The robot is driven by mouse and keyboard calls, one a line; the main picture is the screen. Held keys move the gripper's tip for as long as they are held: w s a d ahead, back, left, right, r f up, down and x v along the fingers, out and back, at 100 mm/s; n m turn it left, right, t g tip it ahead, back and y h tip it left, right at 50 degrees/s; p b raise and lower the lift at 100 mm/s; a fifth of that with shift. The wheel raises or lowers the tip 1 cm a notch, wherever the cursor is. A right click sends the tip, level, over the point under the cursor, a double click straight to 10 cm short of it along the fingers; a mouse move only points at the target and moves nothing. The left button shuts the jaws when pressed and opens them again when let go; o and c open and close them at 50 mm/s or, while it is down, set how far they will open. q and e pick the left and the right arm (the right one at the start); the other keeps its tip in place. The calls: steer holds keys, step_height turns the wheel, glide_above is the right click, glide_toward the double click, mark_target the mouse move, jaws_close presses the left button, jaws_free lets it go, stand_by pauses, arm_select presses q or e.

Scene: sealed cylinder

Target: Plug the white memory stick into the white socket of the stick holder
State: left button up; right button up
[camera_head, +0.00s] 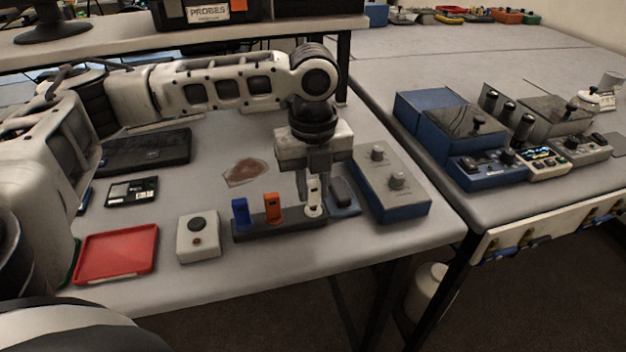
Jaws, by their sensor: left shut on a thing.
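The stick holder (255,230) is a dark bar near the table's front edge. A blue stick (240,210) and an orange stick (271,206) stand upright in its left and middle places. My left gripper (312,184) points down over the right end of the holder and is shut on the white memory stick (314,201). The white stick is upright, at the holder's right end. The white socket is largely hidden by the stick, and I cannot tell whether the stick is seated or just above it. My right gripper is not in view.
A grey-and-blue box with knobs (391,183) stands close to the right of the gripper. A white button box (198,237) and a red tray (117,254) lie to the left. A dark keyboard-like device (146,151) is behind. Free tabletop lies around the brown patch (246,172).

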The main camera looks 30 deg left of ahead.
mark_target(313, 182)
arm_select(q)
steer(key=shift+f, duration=0.65)
steer(key=o, duration=1)
steer(key=shift+w+r, duration=0.1)
steer(key=shift+r, duration=0.35)
step_height(313, 182, up, 15)
steer(key=shift+p, duration=0.4)
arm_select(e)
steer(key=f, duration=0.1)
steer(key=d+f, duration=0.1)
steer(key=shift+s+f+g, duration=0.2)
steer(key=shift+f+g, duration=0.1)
